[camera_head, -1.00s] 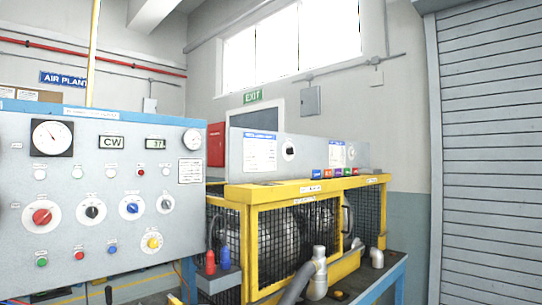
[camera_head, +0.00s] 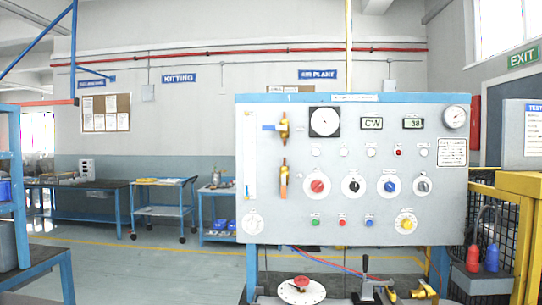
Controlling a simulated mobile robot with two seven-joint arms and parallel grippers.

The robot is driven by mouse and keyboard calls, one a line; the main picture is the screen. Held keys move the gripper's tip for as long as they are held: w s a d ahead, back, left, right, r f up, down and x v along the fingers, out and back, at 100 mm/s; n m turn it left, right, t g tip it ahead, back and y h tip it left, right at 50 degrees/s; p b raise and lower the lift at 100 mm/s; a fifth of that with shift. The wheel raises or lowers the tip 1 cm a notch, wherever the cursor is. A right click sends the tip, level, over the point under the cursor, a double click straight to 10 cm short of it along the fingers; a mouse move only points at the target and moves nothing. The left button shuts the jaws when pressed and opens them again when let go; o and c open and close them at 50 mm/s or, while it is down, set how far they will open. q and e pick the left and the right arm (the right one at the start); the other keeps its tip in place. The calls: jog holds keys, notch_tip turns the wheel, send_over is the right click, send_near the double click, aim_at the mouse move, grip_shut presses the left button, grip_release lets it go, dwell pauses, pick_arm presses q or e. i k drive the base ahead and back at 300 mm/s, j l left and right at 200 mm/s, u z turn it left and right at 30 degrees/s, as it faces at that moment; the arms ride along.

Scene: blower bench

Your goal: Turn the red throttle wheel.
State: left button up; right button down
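The grey control panel (camera_head: 300,232) with a blue top edge stands right of centre. A round red knob (camera_head: 317,186) on a white dial sits in its row of knobs, left of a black knob (camera_head: 353,185), a blue knob (camera_head: 389,185) and another dark knob (camera_head: 422,186). Below the panel, a white disc with a red centre (camera_head: 301,282) lies low at the bottom edge. I cannot tell from looks alone which red part is the throttle wheel. Neither of my grippers is in view.
Displays read CW (camera_head: 372,123) and 38 (camera_head: 412,123). Brass valves (camera_head: 283,180) sit on the panel's left side. A black lever (camera_head: 367,280) and brass fitting (camera_head: 424,290) are below. A yellow-framed cage (camera_head: 530,230) stands right. Blue-legged tables (camera_head: 160,210) and open floor lie left.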

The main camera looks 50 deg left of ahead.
aim_at(301, 281)
jog(key=u, duration=1.1)
